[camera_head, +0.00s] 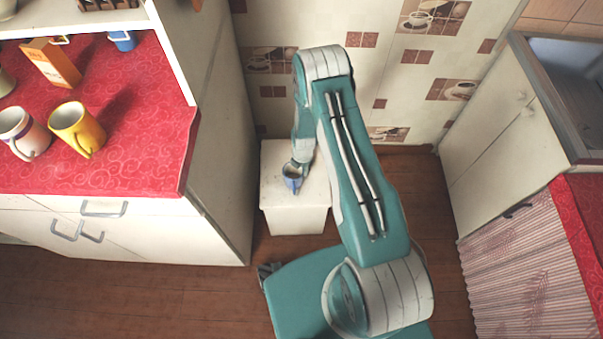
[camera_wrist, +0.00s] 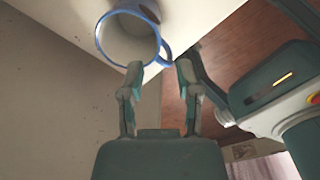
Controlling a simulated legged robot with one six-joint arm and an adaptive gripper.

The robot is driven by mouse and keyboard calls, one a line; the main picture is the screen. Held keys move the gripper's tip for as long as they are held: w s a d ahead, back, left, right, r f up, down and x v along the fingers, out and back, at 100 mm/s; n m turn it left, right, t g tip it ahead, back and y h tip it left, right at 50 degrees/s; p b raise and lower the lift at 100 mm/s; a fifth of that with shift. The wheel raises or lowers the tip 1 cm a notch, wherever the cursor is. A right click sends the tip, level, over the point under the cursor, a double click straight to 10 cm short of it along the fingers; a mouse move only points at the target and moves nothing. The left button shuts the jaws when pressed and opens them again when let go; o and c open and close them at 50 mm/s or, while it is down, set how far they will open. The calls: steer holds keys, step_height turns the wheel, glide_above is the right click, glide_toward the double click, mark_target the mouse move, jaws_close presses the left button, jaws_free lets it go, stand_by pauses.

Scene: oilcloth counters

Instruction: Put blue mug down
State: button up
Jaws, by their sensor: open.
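In the head view my gripper's fingers are too small to make out.
A red-topped counter (camera_head: 130,170) on the left holds a yellow mug (camera_head: 77,129), a white mug (camera_head: 22,133) and an orange box (camera_head: 51,63). A sink (camera_head: 575,90) is at the right. A tiled wall (camera_head: 385,75) stands behind the white cabinet.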

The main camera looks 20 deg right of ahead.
step_height(320, 180, up, 36)
steer(key=a+m+t, duration=0.1)
steer(key=m+t, duration=0.1)
steer(key=m, duration=0.8)
steer(key=s+r+m+t, duration=0.2)
steer(key=s+r+m, duration=0.4)
steer(key=s+r, duration=0.5)
steer(key=s+r+m, duration=0.4)
steer(key=s, duration=0.2)
steer(key=s+a+r+m+t, duration=0.1)
steer(key=s+r+m, duration=0.2)
steer(key=s, duration=0.4)
steer(key=shift+s+r+m, duration=0.3)
steer(key=shift+r+m, duration=0.05)
steer(key=shift+m, duration=0.15)
